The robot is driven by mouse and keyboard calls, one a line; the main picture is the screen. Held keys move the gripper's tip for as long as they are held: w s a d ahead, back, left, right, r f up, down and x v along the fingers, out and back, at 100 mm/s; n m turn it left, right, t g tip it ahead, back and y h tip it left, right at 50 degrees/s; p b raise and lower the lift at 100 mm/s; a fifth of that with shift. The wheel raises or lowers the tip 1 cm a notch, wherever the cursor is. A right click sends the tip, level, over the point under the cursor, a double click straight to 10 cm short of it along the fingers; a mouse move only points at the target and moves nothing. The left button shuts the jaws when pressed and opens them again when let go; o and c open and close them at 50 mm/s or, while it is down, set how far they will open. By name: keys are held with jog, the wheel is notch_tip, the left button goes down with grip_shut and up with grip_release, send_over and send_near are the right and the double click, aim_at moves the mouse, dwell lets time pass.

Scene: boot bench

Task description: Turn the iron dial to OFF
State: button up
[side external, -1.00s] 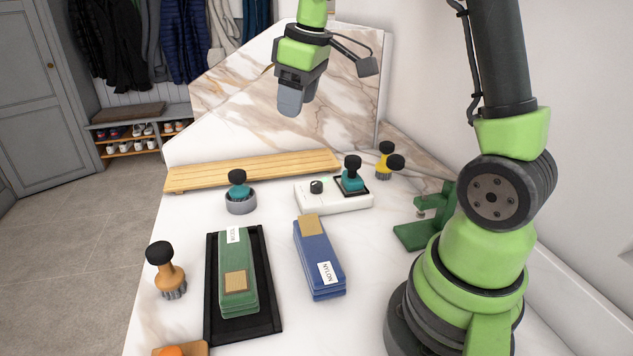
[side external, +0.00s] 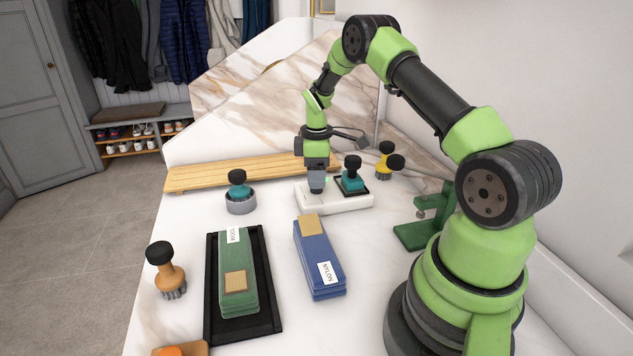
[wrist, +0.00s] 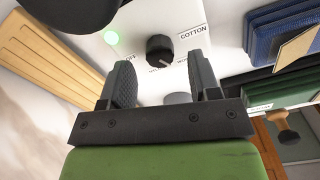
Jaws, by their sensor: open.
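The iron dial (wrist: 159,48) is a black round knob on the white iron base (side external: 340,205). In the wrist view the OFF label is to its left and COTTON to its upper right; lettering below it is partly covered. My gripper (side external: 316,191) points down over the left part of the base and hides the dial in the side view. In the wrist view my gripper (wrist: 163,76) is open, its fingers on either side of the dial's near end, apart from it.
A green light (wrist: 110,37) glows on the base. A wooden slatted board (side external: 220,175) lies behind. A teal-topped tool in a grey ring (side external: 240,205) stands left; blue (side external: 318,265) and green (side external: 238,265) blocks lie in front.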

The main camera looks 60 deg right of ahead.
jog(key=shift+f, duration=1.3)
jog(key=c, duration=0.9)
